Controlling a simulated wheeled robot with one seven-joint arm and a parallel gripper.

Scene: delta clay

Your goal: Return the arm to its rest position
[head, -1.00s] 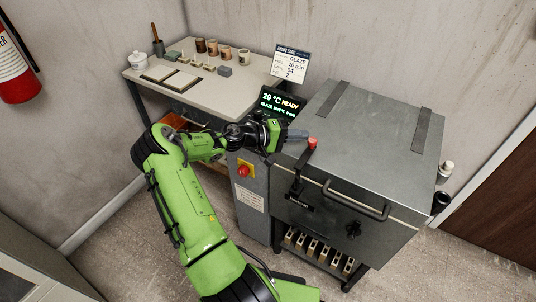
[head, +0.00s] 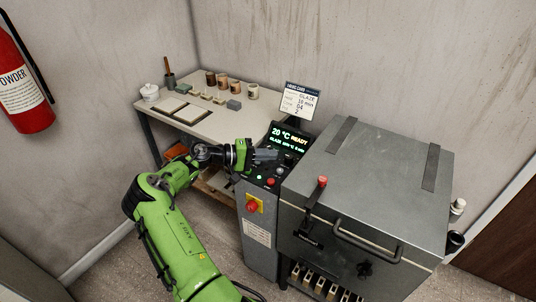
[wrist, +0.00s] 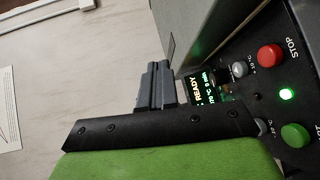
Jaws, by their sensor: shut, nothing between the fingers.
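My gripper (head: 264,155) is at the end of my green arm, over the control panel (head: 262,181) of the kiln. Its grey fingers are shut with nothing between them. In the wrist view the closed fingers (wrist: 156,86) point toward the lit display (wrist: 208,85). A red STOP button (wrist: 271,55), a glowing green light (wrist: 287,95) and a green button (wrist: 295,135) show at the right there. The gripper appears apart from the panel, though the exact gap cannot be told.
The grey kiln (head: 375,175), lid closed, stands right of the panel, with a red-tipped lever (head: 322,182) and front handle (head: 365,245). A worktable (head: 222,125) with cups and tiles stands behind. A firing card (head: 301,102) stands above the display. A fire extinguisher (head: 22,85) hangs left.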

